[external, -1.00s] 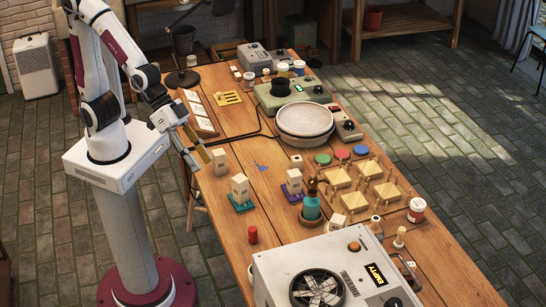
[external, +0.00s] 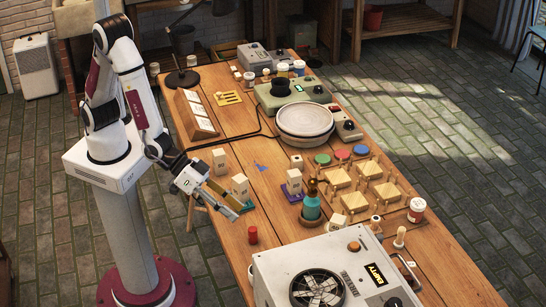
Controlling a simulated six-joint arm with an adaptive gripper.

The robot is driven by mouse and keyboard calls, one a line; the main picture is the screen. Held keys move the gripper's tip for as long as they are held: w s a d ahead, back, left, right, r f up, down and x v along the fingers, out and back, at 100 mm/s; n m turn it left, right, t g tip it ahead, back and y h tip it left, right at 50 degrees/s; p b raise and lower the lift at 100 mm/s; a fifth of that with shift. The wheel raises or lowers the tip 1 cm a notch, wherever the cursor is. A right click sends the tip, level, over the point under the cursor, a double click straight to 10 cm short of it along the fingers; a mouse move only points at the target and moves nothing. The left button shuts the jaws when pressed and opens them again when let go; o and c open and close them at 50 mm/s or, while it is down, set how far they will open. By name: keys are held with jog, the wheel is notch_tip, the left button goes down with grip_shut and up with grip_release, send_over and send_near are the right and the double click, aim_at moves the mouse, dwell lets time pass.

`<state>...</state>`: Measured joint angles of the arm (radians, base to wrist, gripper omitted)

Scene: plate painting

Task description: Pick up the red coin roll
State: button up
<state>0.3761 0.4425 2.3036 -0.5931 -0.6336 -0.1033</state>
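The red coin roll (external: 253,235) stands upright on the wooden table near its left edge, left of the large grey-white box. My gripper (external: 236,211) reaches in from the left, above the table edge, its fingers pointing toward the lower right. It is a short way up and left of the red roll in the picture, apart from it. The two fingers look spread, with nothing seen between them. My gripper partly covers a teal mat under a pale block.
Pale blocks (external: 219,161) (external: 240,186) stand close behind my gripper. The grey-white box with a fan (external: 345,268) is right of the roll. The wooden table (external: 272,215) is bare around the roll.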

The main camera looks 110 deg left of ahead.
aim_at(253, 232)
jog(key=f+y, duration=0.1)
jog(key=f, duration=0.2)
jog(key=f+t+y, duration=0.1)
jog(key=f, duration=0.2)
jog(key=a+f+y, duration=0.1)
jog(key=f, duration=0.2)
jog(key=shift+w+a+f+n+t, duration=0.1)
jog(key=shift+w+f+n+t, duration=0.1)
jog(key=shift+f+n+t, duration=0.15)
jog(key=shift+s+a+f+t+y, duration=0.3)
jog(key=shift+s+f+t+y, duration=0.15)
jog(key=shift+f, duration=0.3)
jog(key=shift+s+a+f+t+y, duration=0.3)
jog(key=shift+s+f+y, duration=0.15)
jog(key=shift+f, duration=0.3)
jog(key=shift+s+a+f+t+y, duration=0.3)
jog(key=shift+s+f+y, duration=0.1)
jog(key=shift+s+f, duration=0.15)
jog(key=shift+s+a+f+t+y, duration=0.15)
jog(key=shift+s+t+y, duration=0.1)
jog(key=shift+s, duration=0.15)
jog(key=shift+s+a+f+t+y, duration=0.15)
jog(key=shift+s+t, duration=0.1)
jog(key=shift+s, duration=0.15)
jog(key=shift+r, duration=0.1)
jog(key=shift+x, duration=1.3)
jog(key=shift+m, duration=0.45)
jog(key=shift+x, duration=2.6)
